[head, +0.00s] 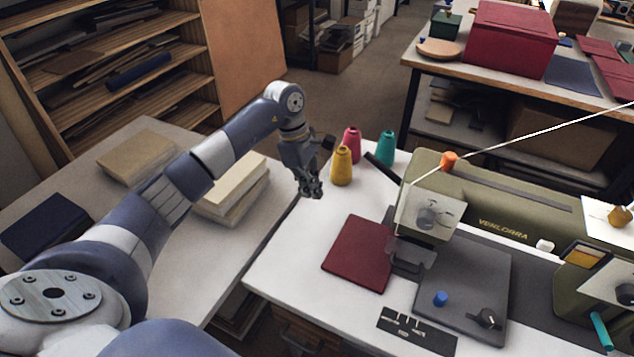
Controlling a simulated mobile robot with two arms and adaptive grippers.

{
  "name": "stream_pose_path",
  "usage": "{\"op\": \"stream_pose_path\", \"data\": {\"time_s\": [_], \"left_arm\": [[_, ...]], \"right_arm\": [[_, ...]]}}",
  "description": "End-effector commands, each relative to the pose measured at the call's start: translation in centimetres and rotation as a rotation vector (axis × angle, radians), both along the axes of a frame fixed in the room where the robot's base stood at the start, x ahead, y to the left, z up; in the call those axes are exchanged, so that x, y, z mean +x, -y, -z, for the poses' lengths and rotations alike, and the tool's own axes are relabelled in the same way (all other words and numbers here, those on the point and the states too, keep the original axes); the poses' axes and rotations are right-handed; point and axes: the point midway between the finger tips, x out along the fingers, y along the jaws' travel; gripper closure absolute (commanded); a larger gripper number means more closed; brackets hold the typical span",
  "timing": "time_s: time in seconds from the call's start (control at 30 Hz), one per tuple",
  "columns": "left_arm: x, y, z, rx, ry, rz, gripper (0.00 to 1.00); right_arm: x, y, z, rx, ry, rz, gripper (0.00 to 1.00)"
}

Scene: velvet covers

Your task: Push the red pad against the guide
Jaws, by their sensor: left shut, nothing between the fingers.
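The red pad (357,253) is a flat dark red square lying on the white table, left of the sewing machine. Its right side is close to the dark metal plate (407,254) below the machine's head, which may be the guide; I cannot tell whether they touch. My left gripper (313,192) is shut and empty, pointing down near the table's left edge. It is up and to the left of the pad, apart from it. My right gripper is not in view.
Yellow (341,167), pink (352,144) and teal (386,149) thread cones stand behind the pad. The olive sewing machine (500,205) fills the right. Pale books (232,190) lie on the left table. The white table (290,262) is bare left of the pad.

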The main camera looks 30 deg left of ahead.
Motion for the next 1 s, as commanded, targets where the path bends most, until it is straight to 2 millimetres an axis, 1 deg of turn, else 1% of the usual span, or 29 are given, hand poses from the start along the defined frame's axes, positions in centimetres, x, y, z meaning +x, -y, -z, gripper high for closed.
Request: {"op": "stream_pose_path", "data": {"time_s": [0.03, 0.13, 0.2, 0.3, 0.4, 0.5, 0.57, 0.77, 1.0], "left_arm": [[-0.1, 0.4, 1.0, -0.003, -0.005, 0.001, 1.0], [-0.1, 1.0, 3.1, -0.003, -0.005, 0.0, 1.0], [-0.1, 1.4, 4.6, -0.004, -0.005, 0.001, 1.0], [0.0, 1.9, 6.6, -0.004, -0.004, 0.001, 1.0], [0.2, 3.7, 6.1, -0.005, 0.001, 0.004, 1.0], [0.3, 4.8, 6.3, -0.004, 0.0, 0.002, 1.0], [0.3, 5.2, 6.3, -0.003, 0.001, 0.002, 1.0], [0.3, 5.7, 6.5, -0.001, 0.001, 0.001, 1.0], [0.4, 5.7, 6.5, -0.001, 0.001, 0.001, 1.0]], "right_arm": [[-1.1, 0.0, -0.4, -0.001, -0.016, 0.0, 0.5], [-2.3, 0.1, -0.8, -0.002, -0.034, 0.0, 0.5], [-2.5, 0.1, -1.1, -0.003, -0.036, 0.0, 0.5], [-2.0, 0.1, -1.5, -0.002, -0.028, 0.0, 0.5], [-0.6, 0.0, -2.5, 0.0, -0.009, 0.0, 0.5], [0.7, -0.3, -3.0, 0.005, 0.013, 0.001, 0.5], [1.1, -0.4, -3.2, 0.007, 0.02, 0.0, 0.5], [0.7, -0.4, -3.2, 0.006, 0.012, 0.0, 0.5], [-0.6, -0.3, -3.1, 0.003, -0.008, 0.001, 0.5]]}}
